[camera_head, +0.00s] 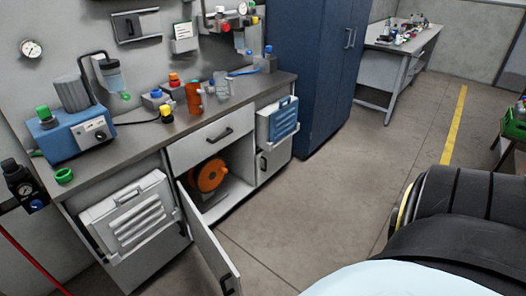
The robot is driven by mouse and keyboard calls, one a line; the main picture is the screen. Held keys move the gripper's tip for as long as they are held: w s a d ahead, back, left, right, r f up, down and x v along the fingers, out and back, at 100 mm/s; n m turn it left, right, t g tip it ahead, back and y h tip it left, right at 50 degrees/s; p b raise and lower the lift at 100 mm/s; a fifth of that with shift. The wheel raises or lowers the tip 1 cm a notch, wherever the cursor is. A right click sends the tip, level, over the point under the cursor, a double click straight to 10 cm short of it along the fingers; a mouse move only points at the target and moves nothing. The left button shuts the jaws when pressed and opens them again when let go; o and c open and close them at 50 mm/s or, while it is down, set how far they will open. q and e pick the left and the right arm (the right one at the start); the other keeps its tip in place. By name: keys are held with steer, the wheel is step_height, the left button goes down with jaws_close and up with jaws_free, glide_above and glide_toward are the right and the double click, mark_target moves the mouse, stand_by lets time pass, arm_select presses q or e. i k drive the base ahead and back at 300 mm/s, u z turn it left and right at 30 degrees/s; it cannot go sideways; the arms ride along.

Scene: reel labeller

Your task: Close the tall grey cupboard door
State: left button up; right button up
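An open grey cupboard door (210,242) swings out toward me from the low bench. It stands well away from its opening, with a dark handle (228,284) near its lower free edge. Inside the open compartment (237,190) is an orange reel (208,175). The only tall cupboard in view is dark blue (305,65). Its doors look shut, with two handles (349,38) side by side. Neither of my grippers is in view.
A grey drawer (210,138) above the compartment is shut. A white louvred box (130,215) and a blue one (283,120) hang on the bench front. The floor (315,205) ahead is clear. A far table (405,45) stands at the back.

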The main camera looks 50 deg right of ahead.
mark_target(228, 277)
steer(key=z, duration=0.95)
steer(key=k, duration=0.35)
steer(key=u, duration=0.85)
steer(key=i, duration=0.8)
steer(key=z, duration=0.85)
steer(key=i, duration=0.3)
steer(key=z, duration=0.3)
